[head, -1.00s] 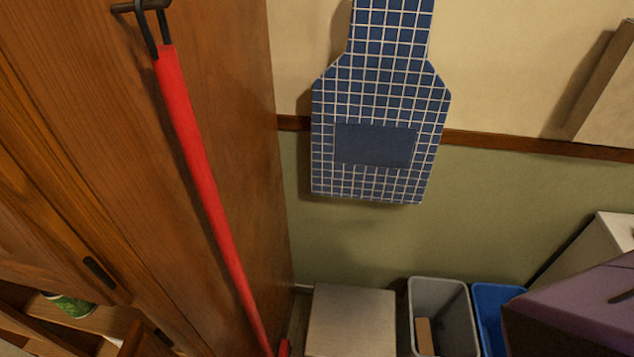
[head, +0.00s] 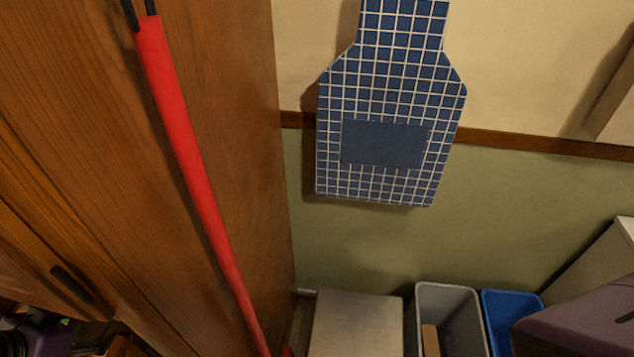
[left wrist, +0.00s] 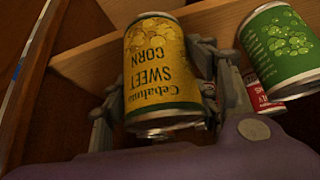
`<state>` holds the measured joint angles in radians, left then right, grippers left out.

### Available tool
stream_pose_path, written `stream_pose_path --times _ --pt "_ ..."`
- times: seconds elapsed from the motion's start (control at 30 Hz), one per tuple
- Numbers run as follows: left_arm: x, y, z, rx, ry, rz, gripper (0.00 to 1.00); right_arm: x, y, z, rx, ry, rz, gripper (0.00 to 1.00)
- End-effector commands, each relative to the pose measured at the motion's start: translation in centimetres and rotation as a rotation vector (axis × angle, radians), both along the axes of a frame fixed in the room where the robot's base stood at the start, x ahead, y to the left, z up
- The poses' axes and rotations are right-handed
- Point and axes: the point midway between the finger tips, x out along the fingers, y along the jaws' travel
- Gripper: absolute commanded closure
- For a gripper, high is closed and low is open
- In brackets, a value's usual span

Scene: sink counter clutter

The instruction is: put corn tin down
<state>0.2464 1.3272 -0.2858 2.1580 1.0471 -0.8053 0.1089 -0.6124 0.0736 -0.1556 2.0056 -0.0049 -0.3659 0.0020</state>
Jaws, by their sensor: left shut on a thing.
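The corn tin (left wrist: 162,70) is yellow with a "Sweet Corn" label that reads upside down in the left wrist view. My left gripper (left wrist: 158,88) is shut on it, with one grey finger on each side of the tin. In the head view only dark parts of my left arm and hand show at the bottom left corner, and the tin cannot be made out there. Wooden boards (left wrist: 90,58) lie behind the tin in the left wrist view; I cannot tell whether it touches them. My right gripper is not in view.
A green tin (left wrist: 280,45) stands close right of the corn tin, with a red-labelled one (left wrist: 262,92) partly hidden beside it. A tall wooden cabinet (head: 215,120) fills the left. A red-handled pole (head: 190,150) hangs on it. Grey (head: 448,300) and blue (head: 508,310) bins stand by the wall.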

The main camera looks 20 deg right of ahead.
Motion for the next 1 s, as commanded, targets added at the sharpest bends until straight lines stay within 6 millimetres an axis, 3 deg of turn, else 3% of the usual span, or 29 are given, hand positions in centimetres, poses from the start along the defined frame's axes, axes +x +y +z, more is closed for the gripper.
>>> stream_pose_path --times 0.23,0.47,0.6,0.97,1.0 --pt "1.5 -1.1 0.2 -0.001 -0.004 -0.001 0.88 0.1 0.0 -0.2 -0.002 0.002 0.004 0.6" --pt "4.2 -3.2 0.3 -0.003 -0.005 -0.002 0.88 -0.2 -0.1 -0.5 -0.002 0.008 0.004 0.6" --pt "3.9 -2.9 -1.2 0.0 -0.001 0.001 0.88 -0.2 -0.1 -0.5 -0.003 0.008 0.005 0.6" --pt "3.9 -2.9 -1.5 0.001 -0.003 -0.001 0.88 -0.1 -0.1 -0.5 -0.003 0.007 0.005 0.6" --pt "3.8 -2.8 -1.7 0.001 -0.001 0.0 0.43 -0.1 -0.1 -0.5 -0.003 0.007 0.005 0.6"
